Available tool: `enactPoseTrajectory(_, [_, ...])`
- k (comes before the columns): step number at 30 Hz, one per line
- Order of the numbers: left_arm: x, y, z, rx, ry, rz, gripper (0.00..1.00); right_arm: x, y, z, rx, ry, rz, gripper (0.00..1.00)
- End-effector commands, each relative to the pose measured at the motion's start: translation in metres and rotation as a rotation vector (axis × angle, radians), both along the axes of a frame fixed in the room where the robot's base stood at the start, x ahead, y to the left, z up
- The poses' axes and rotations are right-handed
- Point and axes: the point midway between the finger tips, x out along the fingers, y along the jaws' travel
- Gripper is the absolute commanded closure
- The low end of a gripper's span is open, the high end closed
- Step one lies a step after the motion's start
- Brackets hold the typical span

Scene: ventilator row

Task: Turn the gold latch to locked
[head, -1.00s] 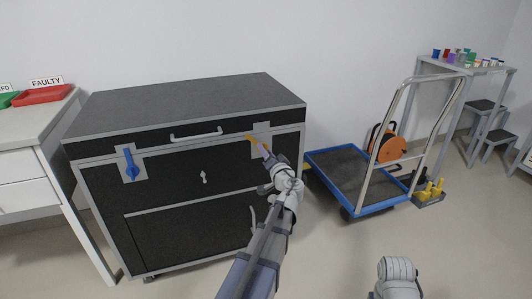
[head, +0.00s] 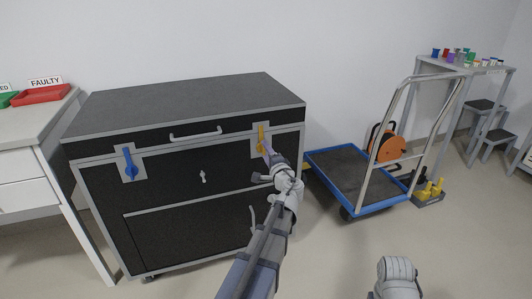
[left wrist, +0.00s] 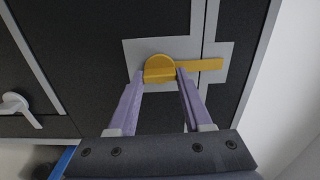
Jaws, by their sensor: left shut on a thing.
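The gold latch (head: 261,134) is on a grey plate at the upper right of the black case's front. Its arm stands upright and reaches over the seam between lid and body. In the left wrist view the latch's round hub (left wrist: 159,66) sits between my fingertips, and its arm lies across both plates. My left gripper (left wrist: 160,75) is shut on the latch, one finger on each side of the hub. In the head view my left gripper (head: 266,149) partly covers the latch's lower end.
A blue latch (head: 130,164) stands upright at the case's left. A lid handle (head: 196,134) and a small T-shaped handle (head: 203,177) lie between the latches. A blue-edged trolley (head: 352,175) stands right of the case, and a white bench (head: 35,135) at left.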

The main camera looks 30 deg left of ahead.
Motion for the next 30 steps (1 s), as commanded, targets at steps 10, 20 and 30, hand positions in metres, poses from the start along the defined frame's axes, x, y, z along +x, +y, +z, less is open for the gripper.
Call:
enactPoseTrajectory(10, [0.0000, -0.0004, -0.0004, 0.029, 0.036, -0.001, 1.00, 0.0000, 0.0000, -0.0003, 0.000, 0.000, 0.000, 0.55])
enactPoseTrajectory(20, [0.0001, -0.0005, -0.0004, 0.031, 0.036, -0.001, 0.49, 0.0000, 0.0000, -0.0003, 0.000, 0.000, 0.000, 0.55])
enactPoseTrajectory(30, [0.0000, -0.0001, -0.0003, 0.030, 0.035, 0.000, 0.20, 0.0000, 0.0000, -0.0002, 0.000, 0.000, 0.000, 0.55])
